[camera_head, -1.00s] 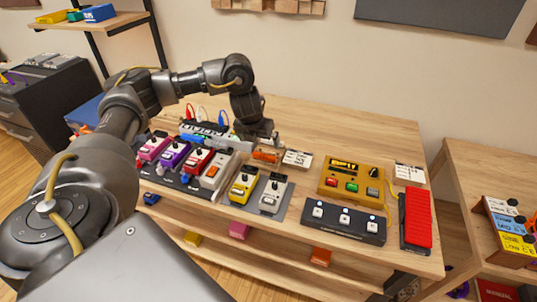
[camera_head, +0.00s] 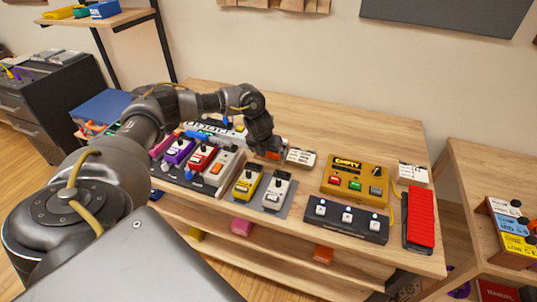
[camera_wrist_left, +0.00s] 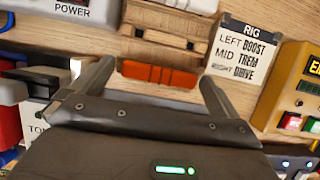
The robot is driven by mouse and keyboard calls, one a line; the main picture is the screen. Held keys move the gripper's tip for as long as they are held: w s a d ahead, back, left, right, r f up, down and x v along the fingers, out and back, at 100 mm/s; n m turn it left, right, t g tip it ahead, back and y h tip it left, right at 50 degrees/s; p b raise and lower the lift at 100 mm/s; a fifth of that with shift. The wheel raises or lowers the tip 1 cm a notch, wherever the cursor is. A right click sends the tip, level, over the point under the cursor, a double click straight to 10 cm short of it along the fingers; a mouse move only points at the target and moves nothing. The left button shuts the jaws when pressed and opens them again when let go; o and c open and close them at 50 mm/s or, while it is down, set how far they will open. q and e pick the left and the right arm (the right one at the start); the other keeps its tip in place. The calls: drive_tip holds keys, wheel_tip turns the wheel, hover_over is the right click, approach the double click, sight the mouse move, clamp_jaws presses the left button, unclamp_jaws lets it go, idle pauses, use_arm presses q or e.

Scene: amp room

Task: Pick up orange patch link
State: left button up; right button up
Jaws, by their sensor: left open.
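The orange patch link (camera_wrist_left: 160,73) lies on the wooden tabletop between my left gripper's open fingers in the left wrist view. It is a short orange bar with a small wooden stand just behind it. In the head view a little of the orange link (camera_head: 273,155) shows beside the fingertips, partly hidden by the gripper. My left gripper (camera_wrist_left: 157,74) is open, one finger on each side of the link, with visible gaps. In the head view the left gripper (camera_head: 266,149) points down at the bench. My right gripper is not in view.
A "RIG" card (camera_wrist_left: 242,48) stands right of the link. Colored pedals (camera_head: 200,157) are on the left, a yellow pedal (camera_head: 247,184) and white pedal (camera_head: 277,190) in front. A yellow "EMPTY" unit (camera_head: 352,180) and red pedal (camera_head: 420,218) are at right. The bench's back is clear.

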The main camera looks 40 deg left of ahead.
use_arm(q)
drive_tip(key=shift+f, duration=0.15)
drive_tip(key=c, duration=0.9)
